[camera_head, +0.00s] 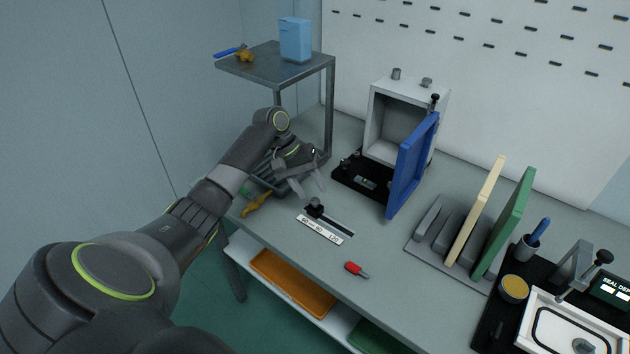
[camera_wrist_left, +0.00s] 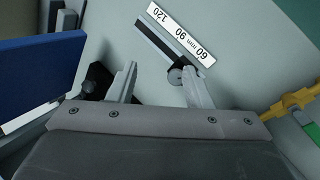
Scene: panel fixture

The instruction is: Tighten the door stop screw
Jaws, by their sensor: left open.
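A small black knob (camera_head: 315,206) sits on a dark slotted rail beside a white millimetre scale (camera_head: 320,230) on the bench; I cannot tell for sure that it is the door stop screw. In the left wrist view the knob (camera_wrist_left: 182,76) lies close to the tip of one finger. My left gripper (camera_head: 319,178) is open, with nothing between its fingers, behind the knob in the head view. The blue door (camera_head: 411,170) stands swung open from the grey box (camera_head: 405,108). My right gripper is not in view.
A metal shelf (camera_head: 275,62) with a light blue box stands behind my left arm. A yellow tool (camera_head: 257,203) and a red-handled piece (camera_head: 355,269) lie on the bench. A rack with cream (camera_head: 474,212) and green (camera_head: 505,225) panels stands right of the door.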

